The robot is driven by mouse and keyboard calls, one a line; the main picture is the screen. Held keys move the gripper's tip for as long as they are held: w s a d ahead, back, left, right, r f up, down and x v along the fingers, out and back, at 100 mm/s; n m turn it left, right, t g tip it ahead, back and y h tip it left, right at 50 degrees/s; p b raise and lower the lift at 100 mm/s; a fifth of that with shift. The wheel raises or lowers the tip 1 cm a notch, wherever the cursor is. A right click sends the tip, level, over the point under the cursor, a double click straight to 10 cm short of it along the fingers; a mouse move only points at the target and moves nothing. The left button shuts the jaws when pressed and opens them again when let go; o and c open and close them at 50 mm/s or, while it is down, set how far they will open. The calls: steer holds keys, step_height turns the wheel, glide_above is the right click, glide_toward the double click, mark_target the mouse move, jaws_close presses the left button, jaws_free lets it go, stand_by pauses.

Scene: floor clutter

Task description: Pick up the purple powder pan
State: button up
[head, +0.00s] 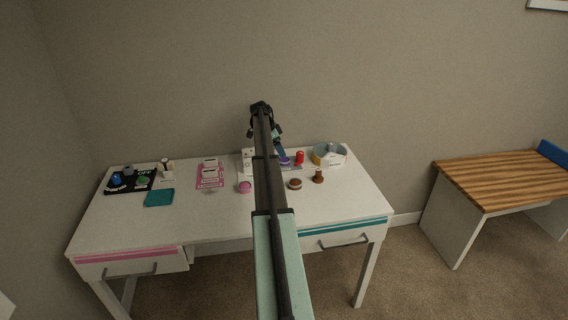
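A small purple object (283,156), perhaps the powder pan, lies toward the back of the white desk, just right of my arm. It looks like a slim blue-violet piece with a rounder purple end, but it is too small to make out well. My gripper (276,133) is near the far end of my arm, seemingly above and slightly left of the purple object. Its fingers are small and dark, and I cannot see whether they are open or shut. My arm hides the middle of the desk.
The white desk (217,227) also holds a red can-like item (300,157), a round container (329,154), a brown spool (318,176), a brown round item (295,184), a pink round item (245,187) and a teal square (159,198). The desk's front left is clear. A wooden-topped table (500,181) stands right.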

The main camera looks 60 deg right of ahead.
mark_target(285, 160)
steer(key=shift+x, duration=3.3)
steer(key=shift+s+a, duration=0.15)
steer(key=c, duration=1.1)
steer(key=shift+r, duration=0.15)
